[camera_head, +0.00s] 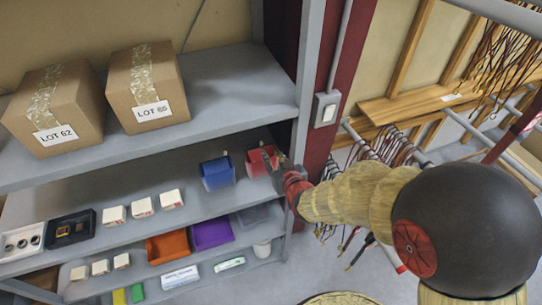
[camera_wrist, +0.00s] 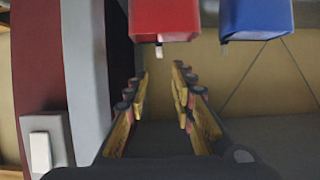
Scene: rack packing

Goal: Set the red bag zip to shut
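The red bag (camera_head: 257,161) sits on the middle shelf at its right end, partly hidden by my gripper (camera_head: 272,161). In the wrist view, the red bag (camera_wrist: 165,18) is at the top, with a small pale tab, perhaps its zip pull (camera_wrist: 158,50), at its lower edge. Whether the zip is open or shut I cannot tell. In that view my gripper (camera_wrist: 161,77) has its two fingers apart with nothing between them. The fingertips point at the red bag and appear just short of the tab.
A blue bag (camera_head: 217,172) stands beside the red one. The rack's upright post (camera_head: 306,85) and a dark red column (camera_head: 336,75) with a switch box (camera_head: 325,108) are close on the right. Orange (camera_head: 168,247) and purple (camera_head: 212,233) bins sit on the shelf below.

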